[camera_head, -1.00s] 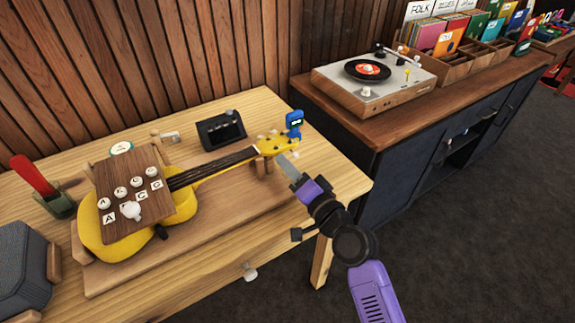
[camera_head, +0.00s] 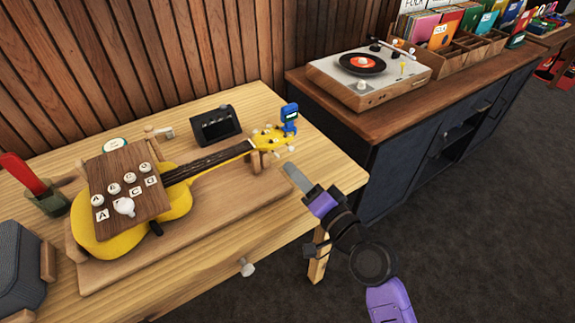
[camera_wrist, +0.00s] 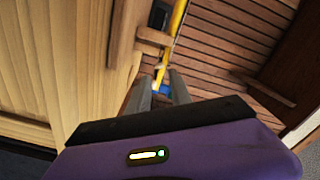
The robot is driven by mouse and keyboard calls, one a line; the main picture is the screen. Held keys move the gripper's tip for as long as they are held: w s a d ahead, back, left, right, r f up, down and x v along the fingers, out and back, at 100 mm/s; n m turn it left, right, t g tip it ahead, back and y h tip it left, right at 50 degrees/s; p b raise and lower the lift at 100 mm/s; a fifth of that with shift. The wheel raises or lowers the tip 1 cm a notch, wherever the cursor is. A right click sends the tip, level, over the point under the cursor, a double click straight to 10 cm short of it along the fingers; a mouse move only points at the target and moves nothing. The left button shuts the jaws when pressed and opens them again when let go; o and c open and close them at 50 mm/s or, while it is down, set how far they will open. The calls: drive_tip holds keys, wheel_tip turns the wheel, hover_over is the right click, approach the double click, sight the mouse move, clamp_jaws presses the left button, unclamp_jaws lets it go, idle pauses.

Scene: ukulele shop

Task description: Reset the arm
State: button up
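My gripper (camera_head: 291,169) is in front of the workbench's right end, just right of the yellow ukulele's headstock (camera_head: 268,138), with a visible gap from it in the head view. In the wrist view my gripper (camera_wrist: 161,78) shows two grey fingers apart, with nothing held between them. A blue clip-on tuner (camera_head: 289,117) is on the headstock; it shows beyond the fingertips in the wrist view (camera_wrist: 165,88). The ukulele's yellow body (camera_head: 105,243) lies on a wooden cradle board (camera_head: 215,225), partly under a brown panel (camera_head: 115,180) with white knobs and letter tiles.
The workbench (camera_head: 200,275) holds a small black device (camera_head: 215,126), a red-handled tool (camera_head: 24,173) in a holder and a grey speaker (camera_head: 18,268). A dark cabinet (camera_head: 400,180) bears a turntable (camera_head: 368,75) and record bins. Dark floor right of my arm is clear.

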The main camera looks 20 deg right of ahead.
drive_tip(key=shift+v, duration=1.15)
drive_tip(key=shift+w+d+r, duration=0.1)
drive_tip(key=shift+d+r, duration=0.1)
drive_tip(key=shift+d, duration=0.05)
drive_tip(key=s+d+n+g+h+p, duration=0.1)
drive_tip(key=s+n, duration=0.3)
drive_tip(key=s, duration=1.5)
drive_tip(key=s+d+r+n+g+h+p, duration=0.1)
drive_tip(key=s+n, duration=0.4)
drive_tip(key=s, duration=1.4)
drive_tip(key=h+p, duration=0.1)
drive_tip(key=h, duration=0.1)
drive_tip(key=shift+d+r+g+h+p, duration=0.15)
drive_tip(key=shift+r+g+h+p, duration=0.15)
drive_tip(key=shift+r+p, duration=0.05)
